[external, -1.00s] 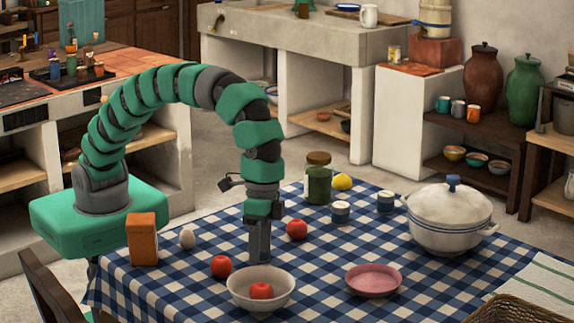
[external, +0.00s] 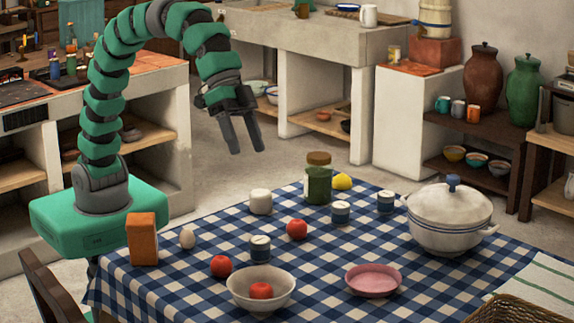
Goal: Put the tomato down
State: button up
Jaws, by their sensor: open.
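A red tomato (external: 261,290) lies inside the white bowl (external: 240,293) at the table's front. Two more red tomatoes sit on the checked cloth: one (external: 221,266) just behind the bowl to the left, one (external: 297,229) farther back near the middle. My gripper (external: 248,151) is open and empty, raised well above and behind the table's back left edge, its fingers pointing down. It is apart from all the tomatoes.
Around the tomatoes stand a striped tin (external: 260,249), a white lidded pot (external: 260,202), an egg (external: 187,238), an orange box (external: 142,239), a green jar (external: 318,186), a pink plate (external: 373,281) and a large tureen (external: 450,217). Cloth between the tins and plate is clear.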

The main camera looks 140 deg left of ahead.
jog(key=s+r+m+t, duration=0.2)
jog(key=s+r+t, duration=0.2)
jog(key=s+r, duration=0.6)
jog(key=s+r+m+t+y, duration=0.1)
jog(key=s+r+t, duration=0.3)
jog(key=s+r, duration=0.6)
notch_tip(320, 180, up, 7)
jog(key=shift+d+r+m, duration=0.1)
jog(key=shift+d+m, duration=0.1)
jog(key=shift+m, duration=0.3)
jog(key=o, duration=0.7)
jog(key=shift+c, duration=0.2)
